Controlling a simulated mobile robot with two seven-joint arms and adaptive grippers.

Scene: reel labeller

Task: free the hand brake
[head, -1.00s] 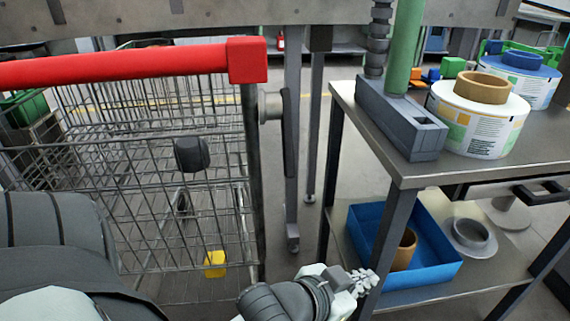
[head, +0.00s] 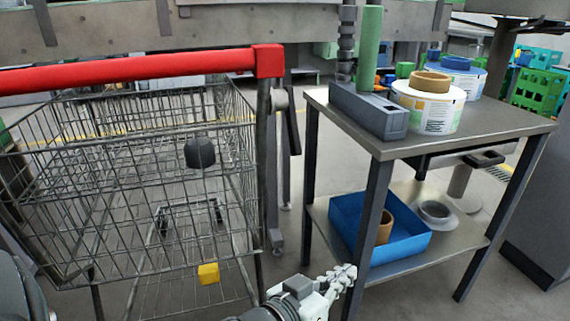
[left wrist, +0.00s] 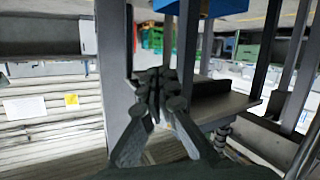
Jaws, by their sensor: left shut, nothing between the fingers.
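A wire cart with a red handle bar (head: 130,67) stands at the left in the head view. A dark upright lever (head: 292,125) with a pale round hub (head: 280,99) shows just right of the cart's right post. I cannot tell for sure whether this lever is the hand brake. My left gripper (head: 343,280) is low in the head view, right of the cart and in front of the table. It is shut and empty, well below the lever. Its closed fingers (left wrist: 157,90) also show in the left wrist view. My right gripper is not in view.
A metal table (head: 470,125) at the right carries label reels (head: 430,112) and a grey block (head: 368,112). Its lower shelf holds a blue bin (head: 400,245). A black knob (head: 199,152) and yellow block (head: 208,273) are on the cart. A narrow floor gap separates cart and table.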

